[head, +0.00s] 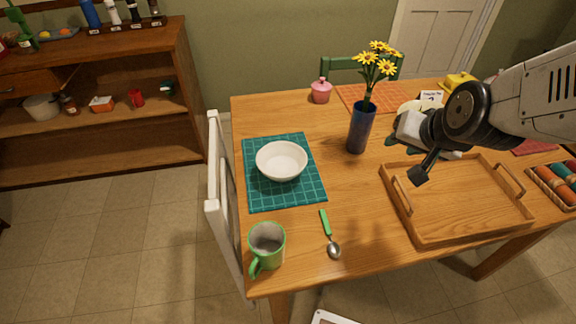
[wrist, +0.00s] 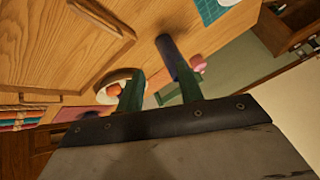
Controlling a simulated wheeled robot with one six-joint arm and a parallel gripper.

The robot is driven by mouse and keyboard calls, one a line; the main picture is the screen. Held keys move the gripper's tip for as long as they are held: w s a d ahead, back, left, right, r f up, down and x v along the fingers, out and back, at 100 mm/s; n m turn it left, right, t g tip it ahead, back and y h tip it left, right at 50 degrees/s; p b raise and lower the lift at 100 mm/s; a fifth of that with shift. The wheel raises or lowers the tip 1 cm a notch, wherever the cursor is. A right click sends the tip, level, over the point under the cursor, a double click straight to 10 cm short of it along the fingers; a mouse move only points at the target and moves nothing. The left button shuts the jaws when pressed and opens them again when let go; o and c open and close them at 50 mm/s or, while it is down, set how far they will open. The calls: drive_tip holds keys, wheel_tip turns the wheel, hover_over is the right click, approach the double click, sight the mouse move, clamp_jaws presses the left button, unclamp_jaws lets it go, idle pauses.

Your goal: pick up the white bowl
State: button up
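The white bowl (head: 281,161) stands upright and looks empty on a teal checked placemat (head: 258,198) at the left of the table. In the wrist view, a corner of the placemat (wrist: 209,12) shows at the top edge, with a small white piece beside it that may be the bowl's rim. My gripper (head: 392,127) is above the table, right of the blue vase and well right of the bowl. In the wrist view, the two green fingers of my gripper (wrist: 160,73) stand apart with nothing held between them.
A blue vase (head: 360,130) with yellow flowers stands between my gripper and the bowl. A green mug (head: 267,244) and a green-handled spoon (head: 327,228) lie nearer the front. A wooden tray (head: 460,205) is at right. A pink pot (head: 321,92) stands behind.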

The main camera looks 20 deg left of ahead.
drive_tip(key=w+a+f+t+y, duration=0.1)
drive_tip(key=w+a+f+t, duration=0.1)
drive_tip(key=a+f, duration=0.85)
drive_tip(key=t+y, duration=0.1)
drive_tip(key=t, duration=0.3)
approach(303, 162)
drive_tip(key=shift+x, duration=1.2)
drive_tip(key=x, duration=0.7)
drive_tip(key=shift+w, duration=0.25)
drive_tip(key=shift+y, duration=0.3)
clamp_jaws()
